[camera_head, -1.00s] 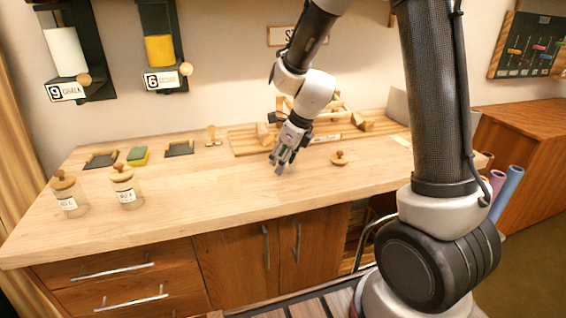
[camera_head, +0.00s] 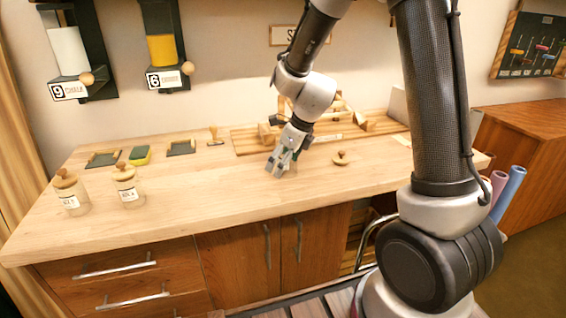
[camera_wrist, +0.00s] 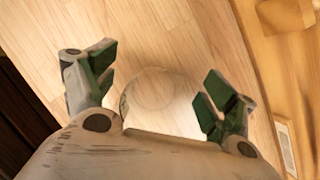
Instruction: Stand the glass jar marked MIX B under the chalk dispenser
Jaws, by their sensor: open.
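The chalk dispenser (camera_head: 68,52) hangs on the wall at upper left, with a white filling and a plate reading 9 CHALK. My gripper (camera_head: 279,165) is low over the middle of the worktop, fingers pointing down. In the wrist view my gripper (camera_wrist: 158,88) is open, its green-padded fingers apart. A clear round glass jar (camera_wrist: 152,90) shows faintly between them, seen from above without a lid; I see no contact with the pads. Its label is not visible. In the head view the fingers mostly hide it.
Two lidded glass jars (camera_head: 72,193) (camera_head: 128,188) stand at the worktop's left; their labels are too small to read surely. A yellow dispenser (camera_head: 161,50) numbered 6 hangs beside the chalk one. A loose wooden lid (camera_head: 341,158) lies right of my gripper. A wooden rack (camera_head: 250,140) stands behind.

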